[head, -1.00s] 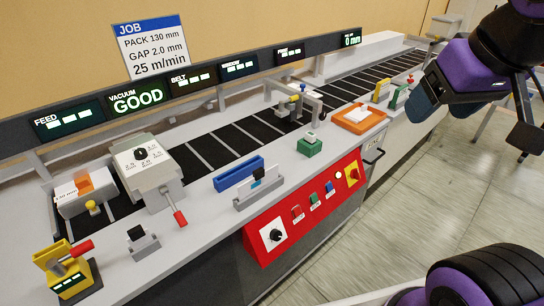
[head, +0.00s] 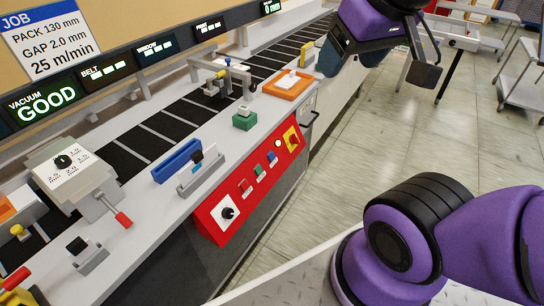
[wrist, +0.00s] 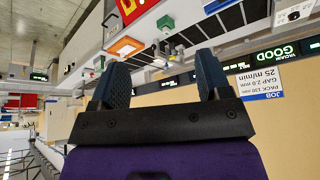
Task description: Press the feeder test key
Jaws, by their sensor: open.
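No label reading feeder test shows, so I cannot tell which control is that key. At the left end of the line in the head view are a yellow round knob (head: 18,231) by an orange-topped block (head: 6,208), and a small black key on a grey base (head: 78,246). A red panel (head: 214,228) on the front carries a black dial and several coloured buttons. My gripper (head: 350,62) is at the upper right in the head view, far from the left-end controls. In the wrist view its two blue fingers (wrist: 160,65) are apart with nothing between them.
A dial box with a red lever (head: 122,219), a blue block (head: 177,161), a green block (head: 244,120) and an orange tray (head: 270,88) stand along the bench. A display rail (head: 175,45) runs behind the belt.

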